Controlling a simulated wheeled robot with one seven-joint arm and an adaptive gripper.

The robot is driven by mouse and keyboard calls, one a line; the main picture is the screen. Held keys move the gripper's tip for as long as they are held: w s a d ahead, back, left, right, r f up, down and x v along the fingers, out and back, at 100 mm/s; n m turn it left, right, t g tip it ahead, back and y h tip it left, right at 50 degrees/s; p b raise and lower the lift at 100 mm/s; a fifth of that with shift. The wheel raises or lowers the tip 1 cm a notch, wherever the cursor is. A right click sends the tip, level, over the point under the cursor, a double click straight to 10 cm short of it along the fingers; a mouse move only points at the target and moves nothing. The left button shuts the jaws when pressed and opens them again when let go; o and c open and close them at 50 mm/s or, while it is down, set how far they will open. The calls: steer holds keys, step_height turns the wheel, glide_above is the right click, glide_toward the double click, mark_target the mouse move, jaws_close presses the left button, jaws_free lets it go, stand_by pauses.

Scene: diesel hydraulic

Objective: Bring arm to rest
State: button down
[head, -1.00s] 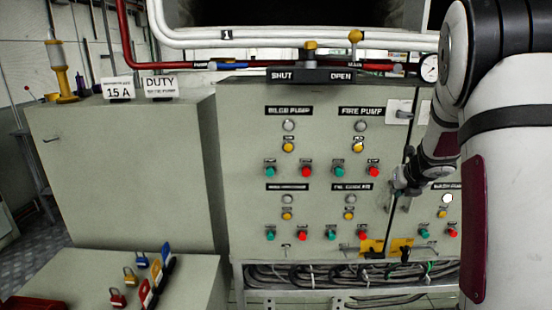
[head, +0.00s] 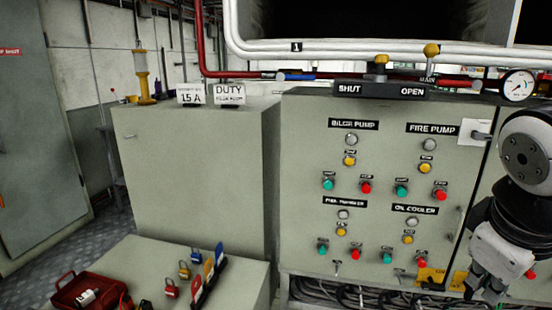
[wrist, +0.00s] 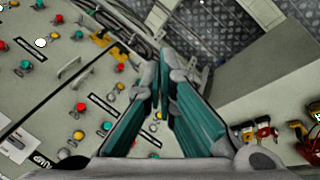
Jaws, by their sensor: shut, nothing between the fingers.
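My gripper (head: 484,284) shows at the lower right of the head view, at the end of my arm. It hangs in front of the grey control panel (head: 372,262) and points downward. In the wrist view my gripper (wrist: 164,72) has its teal-padded fingers shut and empty. The panel (wrist: 70,85) also shows there, tilted, on the left. I cannot tell the exact gap between gripper and panel. The fingertips are near the bottom edge of the head view.
A grey cabinet (head: 195,180) stands left of the panel. A low bench (head: 225,285) at the lower left bears padlocks (head: 184,269), tags and a red toolbox (head: 65,292). White and red pipes (head: 340,47) cross above. Chequered floor (head: 110,225) is open at the left.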

steer(key=s+a+f+m+g+y, duration=0.2)
steer(key=s+a+f+m+y, duration=0.15)
steer(key=s+a, duration=0.75)
step_height(320, 180, up, 17)
steer(key=t+p, duration=0.2)
steer(key=p, duration=1.2)
steer(key=shift+s+d+f+t+p, duration=0.15)
steer(key=shift+s+d+t+p, duration=0.2)
steer(key=shift+d+t, duration=0.1)
